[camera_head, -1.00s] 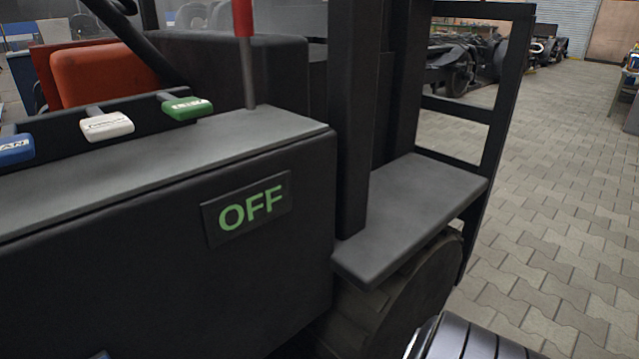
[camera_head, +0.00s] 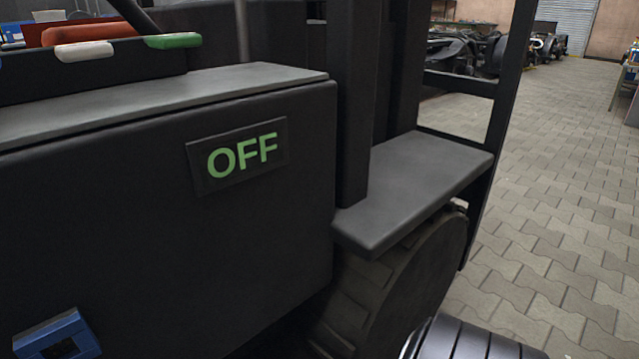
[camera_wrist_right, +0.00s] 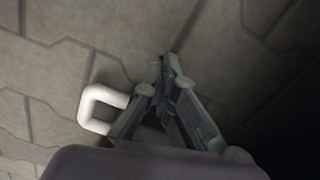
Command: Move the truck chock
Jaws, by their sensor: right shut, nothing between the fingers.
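My right gripper (camera_wrist_right: 168,65) shows in the right wrist view, its fingers shut and empty, above grey paving. A white loop (camera_wrist_right: 97,108), like a handle, sits just left of the fingers and apart from their tips. Its lower end goes behind a dark shape at the bottom edge, so I cannot tell whether it belongs to the truck chock. No chock body is clearly visible in either view. The truck (camera_head: 150,230) fills the left of the head view, with an OFF sign on its dark side. Its wheel (camera_head: 400,285) is partly under a flat fender. My left gripper is not in view.
A blue box (camera_head: 58,335) is low on the truck's side. The black upright frame (camera_head: 497,130) stands beyond the fender. Paved floor (camera_head: 560,200) is open at the right. Dark machinery (camera_head: 460,50) stands far back. Deep shadow covers the right of the wrist view.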

